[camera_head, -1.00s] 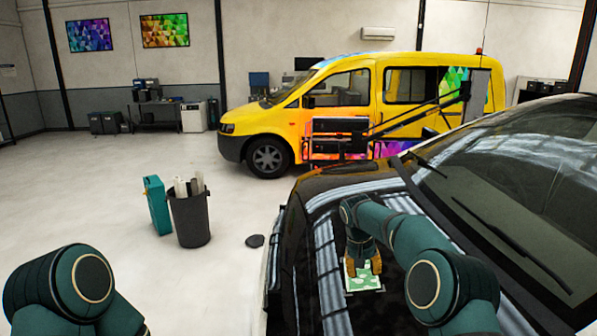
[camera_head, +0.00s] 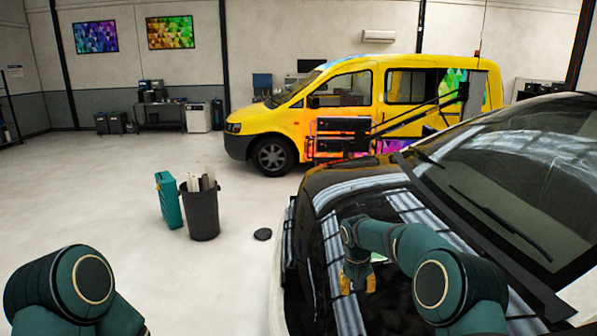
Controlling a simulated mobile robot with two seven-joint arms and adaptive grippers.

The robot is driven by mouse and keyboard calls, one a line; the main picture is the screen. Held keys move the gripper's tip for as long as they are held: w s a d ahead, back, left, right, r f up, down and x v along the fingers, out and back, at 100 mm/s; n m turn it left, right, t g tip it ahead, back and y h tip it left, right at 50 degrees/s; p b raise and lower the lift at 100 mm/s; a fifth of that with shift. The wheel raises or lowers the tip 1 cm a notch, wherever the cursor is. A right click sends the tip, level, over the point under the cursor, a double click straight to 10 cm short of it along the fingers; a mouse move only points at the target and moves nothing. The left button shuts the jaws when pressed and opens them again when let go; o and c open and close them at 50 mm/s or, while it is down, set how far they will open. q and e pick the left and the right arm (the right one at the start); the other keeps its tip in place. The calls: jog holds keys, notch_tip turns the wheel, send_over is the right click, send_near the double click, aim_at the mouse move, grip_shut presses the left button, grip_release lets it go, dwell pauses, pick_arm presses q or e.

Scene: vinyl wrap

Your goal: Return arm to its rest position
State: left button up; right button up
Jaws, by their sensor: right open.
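My right arm (camera_head: 395,245) reaches over the black car's hood (camera_head: 400,300) from the lower right. My right gripper (camera_head: 358,284) hangs downward over the hood with its yellow-brown fingers apart and nothing visible between them. A small part of a green and white patch (camera_head: 378,257) shows on the hood just behind the gripper; the arm and gripper hide most of it. Only the upper links of my left arm (camera_head: 75,290) show at the lower left; the left gripper is out of view.
The black car (camera_head: 500,170) fills the right side. A dark bin with rolls (camera_head: 203,213) and a teal case (camera_head: 167,200) stand on the floor to its left. A small dark disc (camera_head: 262,235) lies nearby. A yellow van (camera_head: 345,105) stands behind. Open floor lies left.

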jog(key=s+a+f+y+b, duration=0.1)
jog(key=s+a+f+y, duration=0.15)
jog(key=s+f, duration=0.55)
jog(key=s+a+f+y+b, duration=0.25)
jog(key=s+f, duration=0.35)
jog(key=f, duration=0.4)
jog(key=s+f+m, duration=0.1)
jog(key=s+f, duration=0.1)
jog(key=s, duration=0.8)
jog(key=s+f+m+t+b, duration=0.1)
jog(key=s+f, duration=0.2)
jog(key=s, duration=0.7)
jog(key=shift+s+a+f+b, duration=0.3)
jog(key=shift+s+a, duration=0.05)
jog(key=shift+a, duration=0.05)
